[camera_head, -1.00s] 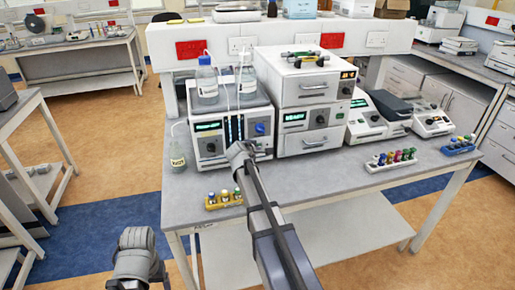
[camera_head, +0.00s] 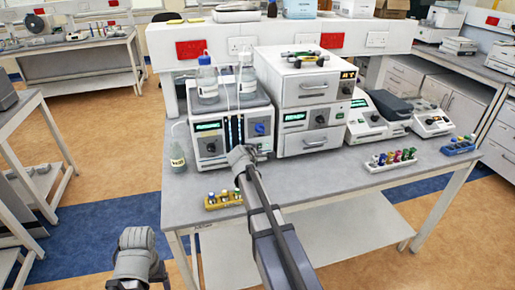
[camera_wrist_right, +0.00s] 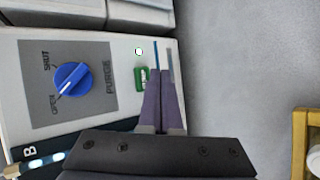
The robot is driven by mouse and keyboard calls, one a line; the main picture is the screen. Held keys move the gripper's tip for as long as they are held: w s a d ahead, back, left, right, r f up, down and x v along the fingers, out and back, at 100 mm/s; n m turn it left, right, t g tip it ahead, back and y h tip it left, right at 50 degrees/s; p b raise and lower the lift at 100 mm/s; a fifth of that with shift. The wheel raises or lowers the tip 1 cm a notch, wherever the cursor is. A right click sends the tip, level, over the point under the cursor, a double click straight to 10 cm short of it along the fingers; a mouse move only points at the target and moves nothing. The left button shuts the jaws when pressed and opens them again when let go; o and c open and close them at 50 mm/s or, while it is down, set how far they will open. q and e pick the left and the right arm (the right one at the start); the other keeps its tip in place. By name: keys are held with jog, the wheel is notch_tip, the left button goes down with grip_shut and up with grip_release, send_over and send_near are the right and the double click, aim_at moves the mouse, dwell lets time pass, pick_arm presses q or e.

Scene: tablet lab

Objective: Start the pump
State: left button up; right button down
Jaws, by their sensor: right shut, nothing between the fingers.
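The pump (camera_head: 212,142) is a white unit with a dark display showing green text and a blue knob on its front. In the right wrist view its front shows the blue purge knob (camera_wrist_right: 72,79), a small green switch (camera_wrist_right: 141,78) and a small round light (camera_wrist_right: 139,51). My right gripper (camera_wrist_right: 162,75) is shut and empty, its fingertips just beside the green switch; I cannot tell whether they touch it. In the head view the right wrist hides the pump's lower right front. My left arm shows at lower left, but its gripper fingers do not.
Bottles (camera_head: 207,82) with tubing stand on the pump. A stacked white instrument (camera_head: 304,92) stands right beside it. A labelled flask (camera_head: 178,158) is at the left, and a yellow vial rack (camera_head: 222,201) is at the bench front. The bench front between the racks is mostly clear.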

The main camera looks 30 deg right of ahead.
jog(key=s, duration=0.2)
jog(key=s+a, duration=0.1)
jog(key=s, duration=0.1)
jog(key=shift+s, duration=0.3)
